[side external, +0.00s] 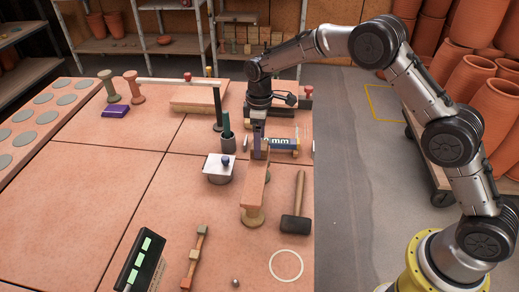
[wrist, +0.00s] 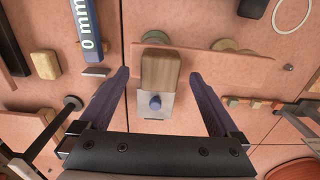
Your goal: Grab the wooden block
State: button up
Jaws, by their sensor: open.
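The wooden block (wrist: 160,68) is in the upper middle of the wrist view, overlapping the edge of a terracotta plank (wrist: 205,62). In the side view the plank (side external: 255,192) rests on round supports, and my gripper hides most or all of the block. A pale box lid with a blue knob (wrist: 155,103) shows just below the block in the wrist view; the box (side external: 218,170) stands left of the plank in the side view. My gripper (wrist: 160,85) is open and points down over the plank's far end (side external: 260,157). Its fingers are spread wide, with nothing gripped.
A mallet (side external: 296,207) and a pale ring (side external: 286,265) lie right of and in front of the plank. The table's left middle is clear.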

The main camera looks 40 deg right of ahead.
jog(key=shift+f, duration=1.1)
grip_shut()
jog(key=shift+r, duration=0.1)
